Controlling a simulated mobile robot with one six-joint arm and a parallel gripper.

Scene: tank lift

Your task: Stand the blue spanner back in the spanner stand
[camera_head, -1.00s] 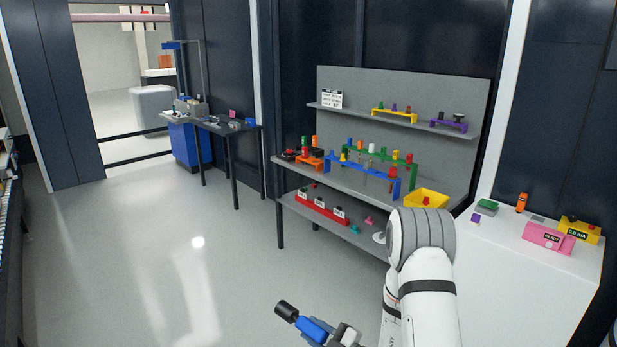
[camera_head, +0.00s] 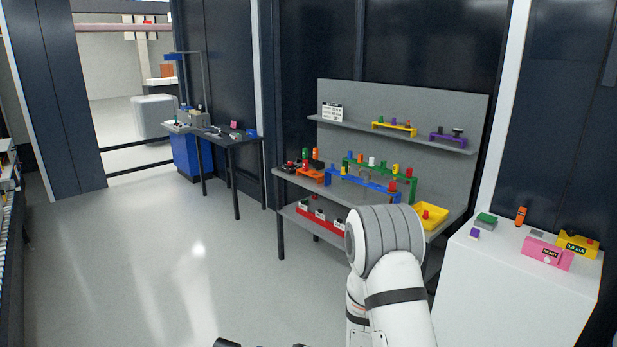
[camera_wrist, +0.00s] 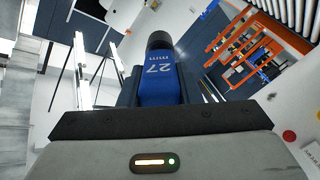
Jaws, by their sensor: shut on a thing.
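The blue spanner (camera_wrist: 157,82) shows in the wrist view with a "27 mm" label and a black round end pointing away from me. My gripper (camera_wrist: 163,94) is shut on it. In the head view only the spanner's black end (camera_head: 227,343) shows at the bottom edge; my gripper is almost wholly below the picture there. Coloured racks stand on the grey bench, among them a blue rack (camera_head: 362,181), a green rack (camera_head: 407,179) and an orange rack (camera_head: 310,175). I cannot tell which one is the spanner stand. The spanner is well apart from them.
The grey bench (camera_head: 284,174) has a lower shelf and an upper shelf with yellow and purple racks. A yellow bin (camera_head: 430,214) sits at its right end. A white cabinet (camera_head: 500,290) stands at right, a dark table (camera_head: 226,141) at back left. The floor at left is clear.

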